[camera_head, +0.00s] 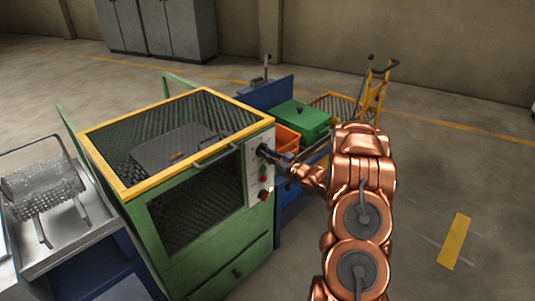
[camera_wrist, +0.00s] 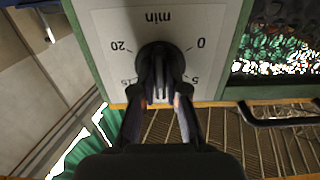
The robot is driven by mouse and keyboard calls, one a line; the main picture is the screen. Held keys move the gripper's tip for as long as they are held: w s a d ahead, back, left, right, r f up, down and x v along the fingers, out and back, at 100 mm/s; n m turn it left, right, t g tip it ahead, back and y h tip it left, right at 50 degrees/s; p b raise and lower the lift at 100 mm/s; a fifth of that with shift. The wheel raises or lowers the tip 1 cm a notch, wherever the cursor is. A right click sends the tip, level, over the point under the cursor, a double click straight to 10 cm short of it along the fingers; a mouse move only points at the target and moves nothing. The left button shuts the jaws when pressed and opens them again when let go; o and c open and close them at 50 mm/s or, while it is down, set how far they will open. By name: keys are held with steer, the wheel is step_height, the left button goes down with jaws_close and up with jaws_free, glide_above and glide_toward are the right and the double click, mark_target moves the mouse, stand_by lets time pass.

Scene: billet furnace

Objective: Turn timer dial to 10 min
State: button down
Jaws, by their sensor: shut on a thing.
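The timer dial (camera_wrist: 157,52) is a round black knob on a light panel (camera_wrist: 105,22) marked "min". The panel appears upside down in the wrist view, with 20 at left, 0 at right, 5 at lower right and 15 partly covered at lower left. My gripper (camera_wrist: 160,85) is shut on the dial's grip. The fingers cover the lower part of the scale, and I cannot read where the dial points. In the head view, my gripper (camera_head: 272,156) reaches the panel at the right front of the green furnace cabinet (camera_head: 228,243) from the right.
Coloured buttons (camera_head: 263,194) sit below the dial. A yellow-framed mesh lid with a handle (camera_head: 214,154) tops the cabinet. An orange bin (camera_head: 284,138), a green box (camera_head: 300,118) and a yellow trolley (camera_head: 375,95) stand behind. Open floor lies to the right.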

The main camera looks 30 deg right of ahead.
steer(key=shift+f, duration=0.15)
steer(key=c, duration=1.2)
jaws_free()
steer(key=v, duration=1.2)
